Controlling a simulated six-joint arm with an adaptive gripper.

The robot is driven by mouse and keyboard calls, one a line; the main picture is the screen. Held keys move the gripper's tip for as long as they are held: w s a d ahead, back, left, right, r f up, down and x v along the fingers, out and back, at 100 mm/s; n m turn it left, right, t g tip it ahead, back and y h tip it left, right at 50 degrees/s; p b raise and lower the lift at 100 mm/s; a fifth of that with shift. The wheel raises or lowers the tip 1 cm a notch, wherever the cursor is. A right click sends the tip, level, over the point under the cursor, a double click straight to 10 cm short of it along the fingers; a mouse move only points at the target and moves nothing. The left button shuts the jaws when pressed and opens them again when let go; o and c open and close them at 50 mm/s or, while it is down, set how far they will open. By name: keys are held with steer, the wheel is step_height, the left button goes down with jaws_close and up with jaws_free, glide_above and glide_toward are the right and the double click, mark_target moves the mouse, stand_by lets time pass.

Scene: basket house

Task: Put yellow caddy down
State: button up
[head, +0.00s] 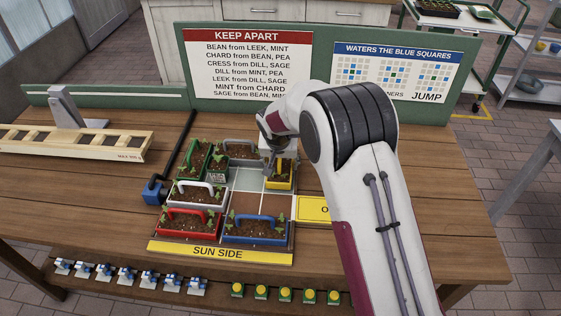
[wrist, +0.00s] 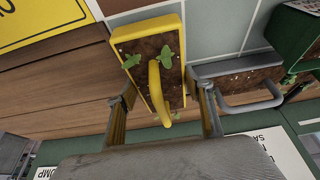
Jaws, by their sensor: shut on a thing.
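The yellow caddy (head: 280,185) holds dark soil and green seedlings and has an arched yellow handle. It is at the back right of the planting board (head: 277,205). My gripper (head: 278,164) is above its rear part, shut on it. In the wrist view, the yellow caddy (wrist: 121,38) sits between the two fingers of my gripper (wrist: 160,97), one at each long side, with the handle between them. The caddy looks level. I cannot tell whether its underside touches the board.
Green (head: 188,165), grey (head: 240,143), white (head: 178,199), red (head: 185,234) and blue (head: 255,239) caddies stand around the board. The grey caddy (wrist: 238,66) is close beside the yellow one. Bare squares lie in the board's middle. A yellow plate (head: 313,209) lies to the right.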

steer(key=shift+f, duration=0.25)
steer(key=o, duration=1.4)
steer(key=shift+o, duration=0.2)
steer(key=shift+s+r, duration=0.1)
steer(key=shift+r, duration=0.75)
steer(key=v, duration=1.1)
steer(key=shift+r, duration=0.2)
steer(key=shift+s+d+r, duration=0.1)
